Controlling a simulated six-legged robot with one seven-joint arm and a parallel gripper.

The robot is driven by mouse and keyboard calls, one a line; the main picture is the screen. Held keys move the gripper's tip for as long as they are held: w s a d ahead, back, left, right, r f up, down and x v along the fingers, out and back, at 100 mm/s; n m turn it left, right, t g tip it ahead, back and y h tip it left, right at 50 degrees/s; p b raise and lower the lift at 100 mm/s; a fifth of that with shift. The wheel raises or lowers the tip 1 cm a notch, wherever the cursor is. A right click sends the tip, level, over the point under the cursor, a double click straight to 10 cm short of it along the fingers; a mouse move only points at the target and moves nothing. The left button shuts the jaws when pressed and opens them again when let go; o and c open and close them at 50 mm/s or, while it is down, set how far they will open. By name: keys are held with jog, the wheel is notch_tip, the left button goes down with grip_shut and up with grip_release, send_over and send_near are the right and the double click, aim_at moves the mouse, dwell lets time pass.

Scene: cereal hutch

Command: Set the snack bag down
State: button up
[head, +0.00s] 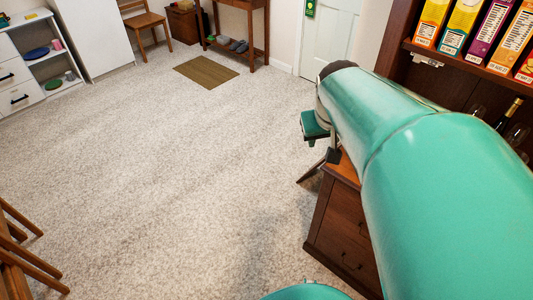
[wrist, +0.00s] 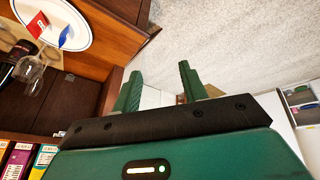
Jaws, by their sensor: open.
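My gripper (wrist: 165,88) shows in the wrist view with its two green fingers spread apart and nothing between them. In the head view my arm hides most of it, beside the wooden hutch. A white oval plate (wrist: 38,8) lies on the hutch's wooden counter (wrist: 104,40) at the upper left of the wrist view. A small red packet (wrist: 38,24) and a small blue packet (wrist: 66,36) are at the plate. I cannot tell whether either is the snack bag. The plate is apart from my fingers, to their left in the picture.
Cereal boxes (head: 465,25) stand on the hutch's upper shelf. A wine bottle (head: 509,115) and glasses (wrist: 30,70) stand at the hutch. Wooden chair legs (head: 20,255) are at lower left. The carpet (head: 170,170) between is clear, with a brown mat (head: 206,71) farther off.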

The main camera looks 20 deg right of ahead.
jog(key=s+a+n+y, duration=0.1)
jog(key=s+a, duration=0.3)
jog(key=a, duration=0.3)
jog(key=s+a+r+n+t+y, duration=0.1)
jog(key=s+a, duration=0.3)
jog(key=a, duration=0.3)
jog(key=shift+s+a, duration=0.3)
jog(key=shift+c, duration=0.7)
jog(key=shift+d, duration=0.1)
